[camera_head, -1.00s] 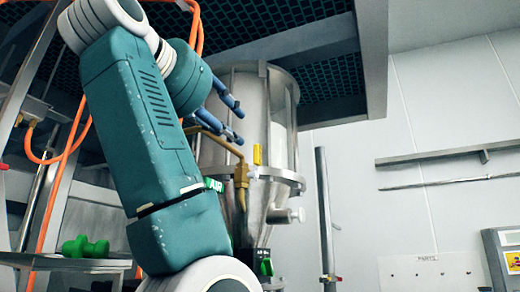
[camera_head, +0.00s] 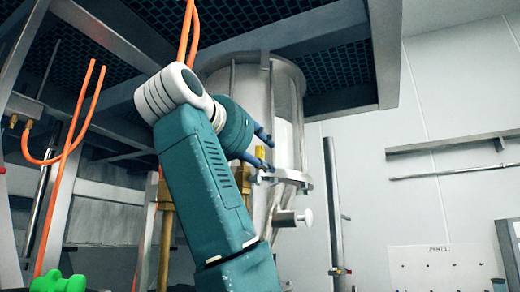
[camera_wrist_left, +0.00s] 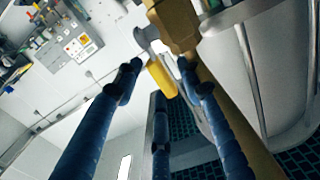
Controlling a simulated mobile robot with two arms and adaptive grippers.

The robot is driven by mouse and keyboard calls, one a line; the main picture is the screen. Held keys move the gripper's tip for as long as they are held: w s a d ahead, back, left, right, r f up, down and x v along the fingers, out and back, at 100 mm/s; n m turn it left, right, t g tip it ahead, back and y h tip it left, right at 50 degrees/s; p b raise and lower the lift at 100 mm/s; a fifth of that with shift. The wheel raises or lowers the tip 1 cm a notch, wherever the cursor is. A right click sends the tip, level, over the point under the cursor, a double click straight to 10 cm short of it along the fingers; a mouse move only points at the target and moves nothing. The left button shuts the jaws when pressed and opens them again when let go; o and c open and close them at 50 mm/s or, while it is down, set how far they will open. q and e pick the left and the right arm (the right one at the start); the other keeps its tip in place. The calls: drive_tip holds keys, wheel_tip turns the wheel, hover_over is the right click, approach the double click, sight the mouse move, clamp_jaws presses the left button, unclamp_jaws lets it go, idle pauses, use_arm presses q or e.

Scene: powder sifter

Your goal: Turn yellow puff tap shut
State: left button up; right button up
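The yellow puff tap (camera_head: 260,152) is a small upright lever on the brass pipe at the side of the steel sifter vessel (camera_head: 285,140). In the left wrist view its yellow handle (camera_wrist_left: 161,80) hangs from a grey metal lever by the brass fitting (camera_wrist_left: 175,22). My left gripper (camera_head: 268,153) is open, its blue fingers one above and one below the tap in the head view. In the wrist view the left gripper (camera_wrist_left: 158,78) has fingers on both sides of the handle, the right one closer. Contact cannot be told. My right gripper is out of view.
A steel clamp ring and a side knob (camera_head: 305,217) stick out of the vessel near the fingers. A vertical grey post (camera_head: 338,210) stands to the right. Orange hoses (camera_head: 70,160) hang at the left. A steel frame (camera_head: 388,60) is overhead.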

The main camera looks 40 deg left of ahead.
use_arm(q)
drive_tip(key=shift+s+r, duration=0.1)
drive_tip(key=shift+s, duration=0.1)
drive_tip(key=shift+s+d, duration=0.1)
drive_tip(key=shift+s, duration=0.1)
drive_tip(key=shift+s+r, duration=0.1)
drive_tip(key=shift+c, duration=1)
clamp_jaws()
drive_tip(key=shift+w+r+g+h, duration=0.2)
drive_tip(key=shift+w+g+h, duration=0.3)
drive_tip(key=shift+g, duration=0.6)
drive_tip(key=shift+w+a+r+g, duration=0.2)
drive_tip(key=shift+w+g, duration=0.1)
drive_tip(key=shift+g, duration=0.2)
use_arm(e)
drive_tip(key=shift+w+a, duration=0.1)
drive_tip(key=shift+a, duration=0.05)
use_arm(q)
drive_tip(key=shift+w+f+g, duration=0.25)
drive_tip(key=shift+w+g, duration=0.05)
drive_tip(key=shift+g, duration=0.1)
